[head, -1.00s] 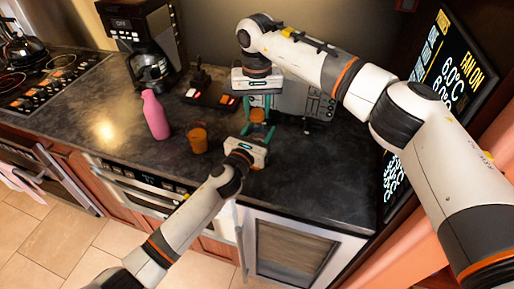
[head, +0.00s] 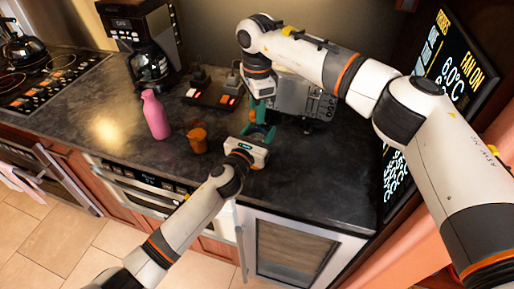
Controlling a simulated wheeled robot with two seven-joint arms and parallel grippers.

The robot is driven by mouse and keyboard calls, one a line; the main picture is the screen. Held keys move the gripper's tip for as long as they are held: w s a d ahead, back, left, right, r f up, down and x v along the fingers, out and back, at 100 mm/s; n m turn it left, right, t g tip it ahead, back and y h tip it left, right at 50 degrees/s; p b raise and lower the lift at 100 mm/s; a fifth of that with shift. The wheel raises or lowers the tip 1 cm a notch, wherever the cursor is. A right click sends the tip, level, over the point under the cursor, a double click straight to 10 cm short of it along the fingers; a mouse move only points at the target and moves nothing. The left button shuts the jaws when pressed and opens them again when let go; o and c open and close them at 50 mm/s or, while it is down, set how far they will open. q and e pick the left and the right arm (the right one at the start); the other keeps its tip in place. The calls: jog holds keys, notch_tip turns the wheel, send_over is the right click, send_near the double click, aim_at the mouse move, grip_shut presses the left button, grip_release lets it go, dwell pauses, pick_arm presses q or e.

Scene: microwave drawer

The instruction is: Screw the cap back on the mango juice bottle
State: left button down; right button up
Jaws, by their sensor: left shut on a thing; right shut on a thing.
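My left gripper (head: 262,132) reaches in from the lower left, low over the counter, and is shut on the mango juice bottle. The bottle is almost wholly hidden between the two grippers, so I cannot make out its outline. My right gripper (head: 259,112) comes down from above, directly over the left one, and is shut on what appears to be the cap at the bottle's top. The cap itself is hidden by the fingers, so I cannot tell how it sits on the neck.
A pink bottle (head: 155,116) and an orange-brown cup (head: 197,141) stand left of the grippers. A coffee maker (head: 146,45), a dark appliance with red lights (head: 212,92) and a silver toaster-like appliance (head: 300,97) stand behind. The counter (head: 325,170) is clear at the right.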

jog(key=m, duration=1)
jog(key=shift+m, duration=0.3)
jog(key=m, duration=0.8)
jog(key=shift+m, duration=0.3)
jog(key=m, duration=1)
jog(key=shift+f, duration=0.1)
jog(key=m, duration=0.9)
jog(key=o, duration=1.2)
jog(key=shift+c, duration=0.2)
